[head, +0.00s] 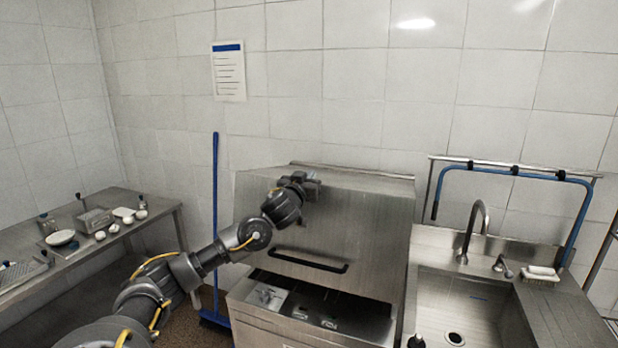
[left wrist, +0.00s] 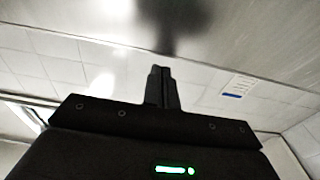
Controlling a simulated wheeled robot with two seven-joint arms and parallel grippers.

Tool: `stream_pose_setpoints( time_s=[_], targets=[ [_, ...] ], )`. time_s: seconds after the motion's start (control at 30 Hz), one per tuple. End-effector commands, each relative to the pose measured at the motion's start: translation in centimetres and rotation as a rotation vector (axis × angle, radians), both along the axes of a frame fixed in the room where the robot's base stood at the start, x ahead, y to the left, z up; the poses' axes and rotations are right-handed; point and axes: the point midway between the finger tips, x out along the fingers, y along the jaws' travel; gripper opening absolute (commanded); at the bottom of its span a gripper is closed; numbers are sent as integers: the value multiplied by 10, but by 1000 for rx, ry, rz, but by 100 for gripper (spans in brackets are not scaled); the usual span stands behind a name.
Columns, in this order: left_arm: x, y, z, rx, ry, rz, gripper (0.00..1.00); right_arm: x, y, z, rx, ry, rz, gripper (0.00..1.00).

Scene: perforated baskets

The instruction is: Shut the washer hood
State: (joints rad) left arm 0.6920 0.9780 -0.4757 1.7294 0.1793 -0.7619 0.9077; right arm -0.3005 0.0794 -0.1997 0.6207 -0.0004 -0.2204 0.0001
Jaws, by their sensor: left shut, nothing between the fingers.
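The washer hood (head: 345,220) is a steel cover with a black bar handle (head: 308,261) on its front. It is partly open, with a dark gap between its lower edge and the washer base (head: 300,334). My left gripper (head: 314,184) is at the hood's upper part, above the handle; I cannot tell whether it touches. In the left wrist view the left gripper (left wrist: 160,72) is shut and empty, close to a blurred steel surface (left wrist: 220,30). My right gripper is not in view.
A steel sink (head: 468,305) with a tap (head: 472,232) and a blue hose (head: 510,172) stands to the right. A side table (head: 150,205) with small items is at the left. A blue-handled broom (head: 215,230) leans beside the washer.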

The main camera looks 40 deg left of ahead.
Motion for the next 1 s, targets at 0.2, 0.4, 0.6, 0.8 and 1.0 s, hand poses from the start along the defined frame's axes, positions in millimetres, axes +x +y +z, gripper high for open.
stream_pose_setpoints(
  time_s=[0.2,0.4,0.6,0.8,1.0],
  targets=[
    [-3,-1,-12,-1,0,0,0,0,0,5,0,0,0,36],
    [-4,-1,-13,-1,0,0,0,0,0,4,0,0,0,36],
    [-4,-2,-17,0,-3,-1,0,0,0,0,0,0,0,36],
    [-6,-4,-47,12,-39,-5,0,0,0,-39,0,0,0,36],
    [-11,-6,-73,30,-94,-5,0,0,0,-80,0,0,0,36]
  ],
)
